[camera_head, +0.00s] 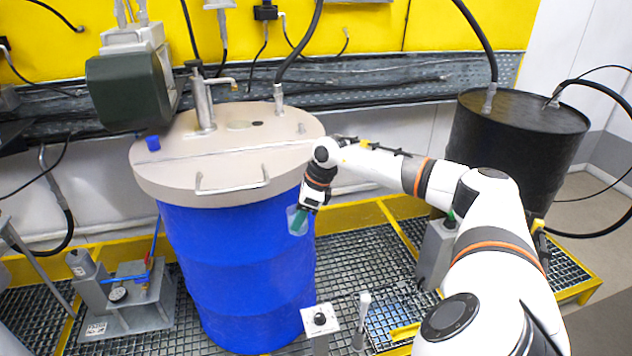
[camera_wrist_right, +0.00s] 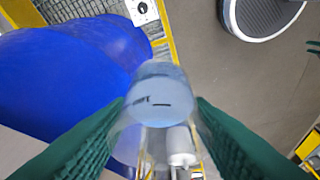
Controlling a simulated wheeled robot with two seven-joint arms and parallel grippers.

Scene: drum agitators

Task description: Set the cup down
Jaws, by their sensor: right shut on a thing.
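A clear, see-through cup (camera_head: 294,226) is in the jaws of my right gripper (camera_head: 301,213), in front of the right side of the blue drum. In the right wrist view the cup (camera_wrist_right: 162,90) sits between the two green ribbed fingers of the right gripper (camera_wrist_right: 158,118), which close on its sides. It is held in the air above the grating, with a bluish round end facing away from the camera. I cannot tell whether it holds liquid. My left gripper is not in view.
The blue drum (camera_head: 235,270) with its beige lid stands close to the left of the gripper. A knob panel (camera_head: 320,319) and a short post (camera_head: 362,312) stand below on the grating (camera_head: 350,260). A black drum (camera_head: 515,135) stands at the right. Open grating lies between the drums.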

